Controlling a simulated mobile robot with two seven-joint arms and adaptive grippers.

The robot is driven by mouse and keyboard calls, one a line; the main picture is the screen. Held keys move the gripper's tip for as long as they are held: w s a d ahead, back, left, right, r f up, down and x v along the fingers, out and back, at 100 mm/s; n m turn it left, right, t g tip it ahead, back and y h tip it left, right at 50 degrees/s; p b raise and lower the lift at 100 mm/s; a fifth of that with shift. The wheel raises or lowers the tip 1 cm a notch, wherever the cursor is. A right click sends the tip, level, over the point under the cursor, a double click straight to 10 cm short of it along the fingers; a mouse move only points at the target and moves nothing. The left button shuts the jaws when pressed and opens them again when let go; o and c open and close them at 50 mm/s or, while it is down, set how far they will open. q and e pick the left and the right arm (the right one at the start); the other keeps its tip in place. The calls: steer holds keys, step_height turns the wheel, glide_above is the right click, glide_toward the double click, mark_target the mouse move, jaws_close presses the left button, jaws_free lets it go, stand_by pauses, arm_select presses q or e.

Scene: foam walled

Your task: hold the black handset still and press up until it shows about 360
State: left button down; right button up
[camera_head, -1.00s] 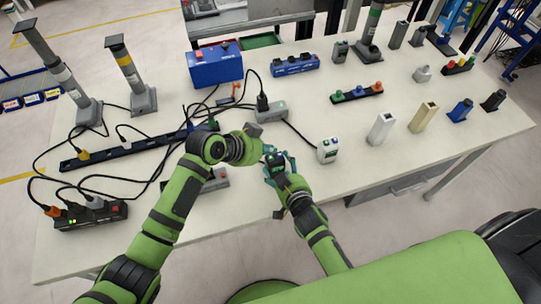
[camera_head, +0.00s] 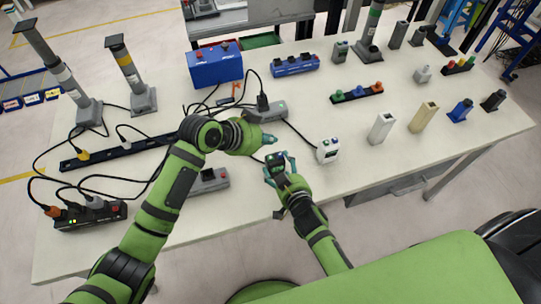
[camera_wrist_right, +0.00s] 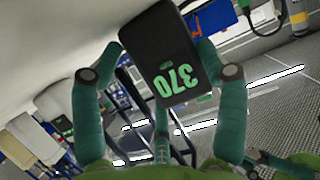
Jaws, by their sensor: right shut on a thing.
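The black handset (camera_head: 275,159) is held over the front of the table by my right gripper (camera_head: 278,167). In the right wrist view the handset (camera_wrist_right: 160,62) sits between the fingers, and its green digits, turned in the picture, read 370. Its button face is hard to make out. My left gripper (camera_head: 268,140) is just behind the handset in the head view, apart from it. Its fingertips are small there, and I cannot tell whether they are open or shut.
A white handset-like device (camera_head: 328,151) stands close to the right. A grey box (camera_head: 266,111) with cables is behind my left gripper. A long black power strip (camera_head: 115,152) and loose cables cover the left side. The table front right is clear.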

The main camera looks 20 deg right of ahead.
steer(key=o, duration=1.3)
steer(key=shift+s, duration=0.1)
